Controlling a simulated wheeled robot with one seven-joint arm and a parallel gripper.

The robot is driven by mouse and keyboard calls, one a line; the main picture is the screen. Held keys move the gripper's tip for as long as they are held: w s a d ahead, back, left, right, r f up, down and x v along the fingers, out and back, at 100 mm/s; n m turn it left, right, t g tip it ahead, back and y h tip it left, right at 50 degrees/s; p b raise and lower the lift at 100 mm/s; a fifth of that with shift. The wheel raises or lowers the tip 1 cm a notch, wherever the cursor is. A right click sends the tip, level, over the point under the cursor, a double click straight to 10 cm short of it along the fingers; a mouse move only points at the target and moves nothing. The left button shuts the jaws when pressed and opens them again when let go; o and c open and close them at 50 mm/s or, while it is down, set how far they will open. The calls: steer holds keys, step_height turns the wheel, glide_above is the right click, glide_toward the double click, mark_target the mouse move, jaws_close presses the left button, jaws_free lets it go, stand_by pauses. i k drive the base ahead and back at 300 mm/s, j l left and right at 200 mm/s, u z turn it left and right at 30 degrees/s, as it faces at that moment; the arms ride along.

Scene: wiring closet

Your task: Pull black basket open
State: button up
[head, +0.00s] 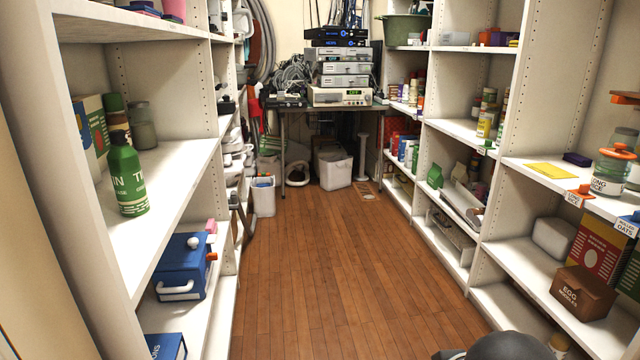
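I cannot make out a black basket anywhere in the head view. A dark grey rounded part at the bottom edge, right of centre, looks like a piece of my own arm. My gripper is not in view, so its state and what it is near do not show.
A clear wooden floor (320,265) runs between shelves on both sides. A desk (283,110) with stacked electronics (341,97) stands at the far end. A white bin (334,171) and a smaller bin (263,198) stand on the floor. A blue box (181,268) sits on the left shelf.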

mark_target(339, 117)
steer(key=i, duration=4.65)
steer(key=i+z, duration=0.15)
steer(key=i, duration=0.3)
steer(key=i+j+z, duration=0.1)
steer(key=i, duration=0.35)
